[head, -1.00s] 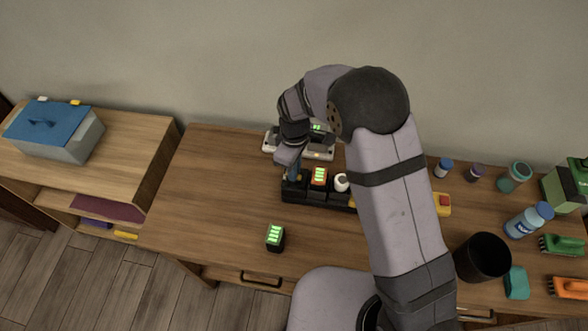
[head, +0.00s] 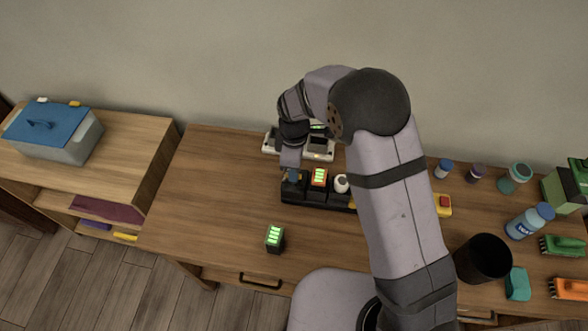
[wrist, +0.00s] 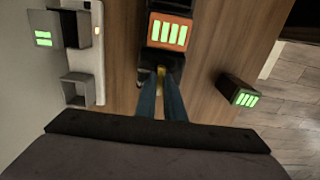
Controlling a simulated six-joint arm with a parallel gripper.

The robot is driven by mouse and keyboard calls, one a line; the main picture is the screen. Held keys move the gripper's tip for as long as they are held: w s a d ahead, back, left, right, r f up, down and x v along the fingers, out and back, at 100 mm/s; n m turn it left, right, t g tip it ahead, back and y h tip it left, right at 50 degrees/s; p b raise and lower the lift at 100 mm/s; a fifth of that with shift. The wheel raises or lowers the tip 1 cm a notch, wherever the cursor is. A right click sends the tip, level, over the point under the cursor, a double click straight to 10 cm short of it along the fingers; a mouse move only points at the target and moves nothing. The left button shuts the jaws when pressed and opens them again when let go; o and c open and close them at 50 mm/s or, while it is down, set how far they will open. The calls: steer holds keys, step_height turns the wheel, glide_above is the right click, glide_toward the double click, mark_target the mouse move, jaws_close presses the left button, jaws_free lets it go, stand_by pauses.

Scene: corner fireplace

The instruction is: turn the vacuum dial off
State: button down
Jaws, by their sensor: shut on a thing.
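My gripper (head: 291,180) is over the unit's left end, fingers pointing down. In the wrist view, its blue fingers (wrist: 161,88) are closed around a small yellowish piece (wrist: 161,73) at the black end part. I take this piece for the vacuum dial; the fingers hide most of it, and its setting cannot be read. An orange block with green bars (head: 319,177) sits in the unit beside my gripper, and a white round knob (head: 341,183) is right of it.
A grey charger-like base (head: 318,148) stands behind the unit. A dark block with green bars (head: 275,237) stands alone in front. A black cup (head: 483,257), bottles and brushes are on the right. The desk's left part is clear.

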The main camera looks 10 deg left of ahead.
steer(key=c, duration=1.8)
jaws_free()
steer(key=shift+c, duration=0.2)
steer(key=shift+r, duration=0.15)
steer(key=shift+r+b, duration=1.05)
steer(key=shift+r, duration=2.55)
steer(key=d+m, duration=0.1)
steer(key=d, duration=0.1)
steer(key=s+d+r+m, duration=0.1)
steer(key=d+m, duration=0.1)
steer(key=d, duration=0.1)
steer(key=s+d+m, duration=0.1)
steer(key=d, duration=0.2)
steer(key=shift+r+m, duration=0.3)
steer(key=shift+m, duration=0.1)
steer(key=s+d+m, duration=1.3)
steer(key=s+d, duration=0.1)
steer(key=d, duration=0.1)
steer(key=shift+d+f, duration=0.2)
steer(key=shift+d, duration=0.15)
